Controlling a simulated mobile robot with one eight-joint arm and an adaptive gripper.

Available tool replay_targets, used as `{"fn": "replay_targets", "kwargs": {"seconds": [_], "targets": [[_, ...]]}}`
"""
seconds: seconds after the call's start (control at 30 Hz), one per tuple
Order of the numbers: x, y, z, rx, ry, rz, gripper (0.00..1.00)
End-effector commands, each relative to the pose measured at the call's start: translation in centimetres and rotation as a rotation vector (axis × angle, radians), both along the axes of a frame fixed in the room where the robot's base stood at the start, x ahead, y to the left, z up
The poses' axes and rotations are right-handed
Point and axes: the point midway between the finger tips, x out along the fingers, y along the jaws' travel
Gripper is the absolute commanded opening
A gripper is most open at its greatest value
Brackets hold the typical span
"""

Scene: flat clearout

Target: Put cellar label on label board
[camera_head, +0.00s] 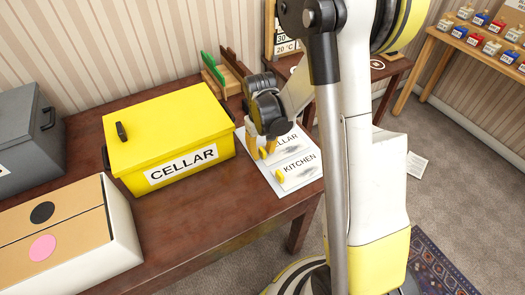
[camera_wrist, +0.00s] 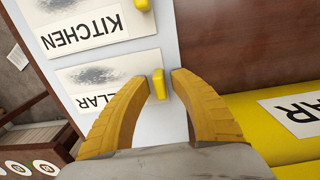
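The cellar label (camera_head: 287,139) is a white card with a dark smudge and a yellow knob. It lies flat on a white board (camera_wrist: 167,40) at the table's right end, next to a similar kitchen label (camera_head: 298,170). In the wrist view the cellar label (camera_wrist: 95,76) is partly covered by a finger. My gripper (camera_head: 261,149) is low over this label. In the wrist view its yellow fingers (camera_wrist: 160,79) are spread, one on each side of the cellar label's knob (camera_wrist: 158,85), with small gaps visible. I cannot tell whether this white board is the label board.
A yellow box (camera_head: 165,125) marked CELLAR stands just left of the board. A wooden rack (camera_head: 228,76) is behind. A side table and a bottle shelf (camera_head: 450,45) stand at the right.

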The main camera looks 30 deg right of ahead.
Motion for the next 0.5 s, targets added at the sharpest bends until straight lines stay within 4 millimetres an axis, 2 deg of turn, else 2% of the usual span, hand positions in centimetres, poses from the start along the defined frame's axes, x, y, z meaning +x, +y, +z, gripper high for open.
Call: {"fn": "replay_targets", "kwargs": {"seconds": [0.17,0.5], "targets": [[0.0,0.1,2.5,0.000,0.000,0.000,0.28],[0.0,0.3,10.1,0.000,0.000,0.000,0.28]]}}
